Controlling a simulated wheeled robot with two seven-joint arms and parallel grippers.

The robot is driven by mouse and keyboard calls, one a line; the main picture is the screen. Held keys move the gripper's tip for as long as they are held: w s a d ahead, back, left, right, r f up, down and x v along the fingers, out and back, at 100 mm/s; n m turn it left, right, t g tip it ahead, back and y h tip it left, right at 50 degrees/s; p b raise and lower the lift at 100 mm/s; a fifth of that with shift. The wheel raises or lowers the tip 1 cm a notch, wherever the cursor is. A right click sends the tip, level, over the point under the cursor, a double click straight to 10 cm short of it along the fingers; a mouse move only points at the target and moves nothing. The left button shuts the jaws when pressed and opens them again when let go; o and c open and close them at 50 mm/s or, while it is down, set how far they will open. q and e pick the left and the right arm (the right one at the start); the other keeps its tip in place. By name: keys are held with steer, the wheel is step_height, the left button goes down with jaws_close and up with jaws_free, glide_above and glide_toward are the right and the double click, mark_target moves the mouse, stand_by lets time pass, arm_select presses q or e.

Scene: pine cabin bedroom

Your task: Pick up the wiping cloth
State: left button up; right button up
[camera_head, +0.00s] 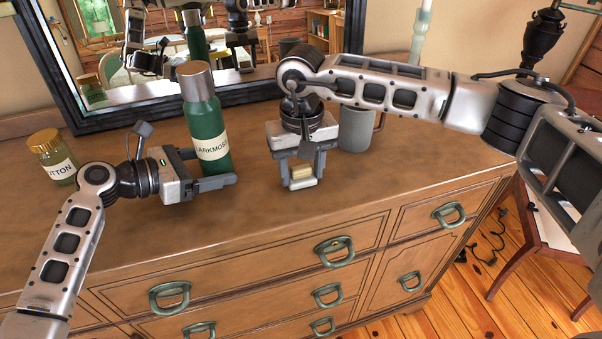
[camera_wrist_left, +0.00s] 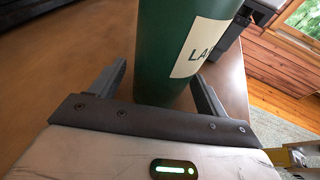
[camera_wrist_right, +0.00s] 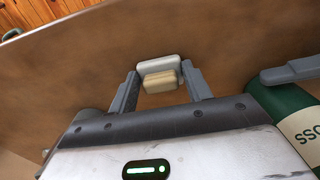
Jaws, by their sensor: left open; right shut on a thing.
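A small tan block with a pale white layer (camera_head: 302,174) is between the fingers of my right gripper (camera_head: 301,168), at the dresser top. It looks like a folded cloth or pad, and no other cloth shows. In the right wrist view the block (camera_wrist_right: 160,82) spans the gap between the fingertips, and my right gripper is shut on it. Whether it touches the dresser top is unclear. My left gripper (camera_head: 213,168) is open, with its fingers on either side of a green bottle (camera_head: 206,120) that stands upright. The bottle also shows in the left wrist view (camera_wrist_left: 170,45).
A grey mug (camera_head: 356,130) stands just behind and right of my right gripper. A gold-lidded jar (camera_head: 52,158) is at the far left. A dark-framed mirror (camera_head: 265,93) stands at the back. The dresser top (camera_head: 265,215) is clear along its front edge.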

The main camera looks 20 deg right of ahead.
mark_target(302, 168)
steer(key=shift+r, duration=0.1)
step_height(302, 168, up, 10)
steer(key=shift+f, duration=0.1)
stand_by(0.8)
step_height(302, 168, down, 10)
steer(key=shift+r, duration=0.15)
stand_by(0.4)
steer(key=o, duration=1)
steer(key=shift+f, duration=0.2)
steer(key=shift+o, duration=0.2)
step_height(302, 168, up, 12)
steer(key=shift+r, duration=0.2)
